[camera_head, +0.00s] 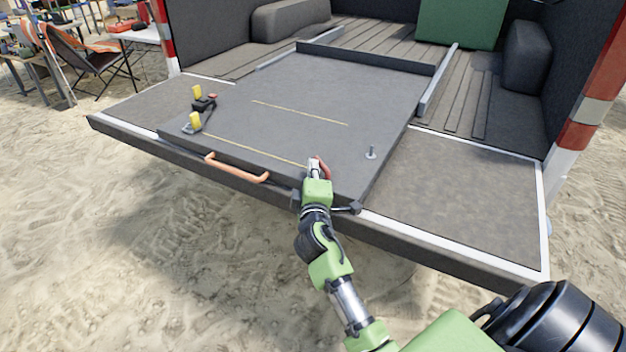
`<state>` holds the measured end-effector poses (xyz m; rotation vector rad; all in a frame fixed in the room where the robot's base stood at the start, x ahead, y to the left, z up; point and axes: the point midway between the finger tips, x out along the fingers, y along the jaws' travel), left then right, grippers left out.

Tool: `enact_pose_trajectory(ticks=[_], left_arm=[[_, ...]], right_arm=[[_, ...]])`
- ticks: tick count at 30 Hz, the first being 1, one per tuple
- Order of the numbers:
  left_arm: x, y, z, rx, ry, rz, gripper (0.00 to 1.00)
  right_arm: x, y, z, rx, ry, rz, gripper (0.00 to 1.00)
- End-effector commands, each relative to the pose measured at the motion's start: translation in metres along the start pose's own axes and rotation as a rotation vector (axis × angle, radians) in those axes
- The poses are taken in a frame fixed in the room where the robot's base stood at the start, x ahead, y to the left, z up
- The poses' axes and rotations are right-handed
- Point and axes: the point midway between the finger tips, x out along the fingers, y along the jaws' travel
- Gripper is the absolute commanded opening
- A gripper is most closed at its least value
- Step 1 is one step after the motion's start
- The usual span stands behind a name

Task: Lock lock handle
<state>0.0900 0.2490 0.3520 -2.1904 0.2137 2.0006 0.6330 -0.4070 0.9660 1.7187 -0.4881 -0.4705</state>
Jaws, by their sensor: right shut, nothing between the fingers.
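My right gripper (314,166) is shut at the front edge of the grey sliding tray (330,90). A small red part (325,170) shows just right of its fingers; it may belong to the lock handle, and my gripper hides much of that spot. I cannot tell whether they touch. A thin rod with a black end (353,208) sticks out at the tray's front edge, right of my wrist. An orange bar handle (237,168) is fixed to the tray front, left of my gripper. My left gripper is out of view.
A black latch-like piece with yellow parts (205,103) sits at the tray's left. A small metal post (371,153) stands on the right. The tailgate (470,190) is bare on the right. A green box (460,22) is at the back.

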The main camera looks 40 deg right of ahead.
Motion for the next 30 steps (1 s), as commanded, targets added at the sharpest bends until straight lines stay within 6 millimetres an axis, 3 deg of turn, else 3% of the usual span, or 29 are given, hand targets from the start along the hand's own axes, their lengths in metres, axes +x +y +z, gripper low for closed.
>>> enact_pose_trajectory(ticks=[8,12,30], left_arm=[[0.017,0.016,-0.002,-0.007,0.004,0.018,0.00],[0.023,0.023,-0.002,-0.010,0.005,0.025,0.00],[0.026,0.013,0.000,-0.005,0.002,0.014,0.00]], right_arm=[[0.008,0.000,0.006,-0.003,-0.002,0.003,0.00],[0.011,0.000,0.006,0.010,-0.132,0.024,0.00],[0.014,0.004,0.013,0.001,-0.130,0.027,0.00]])
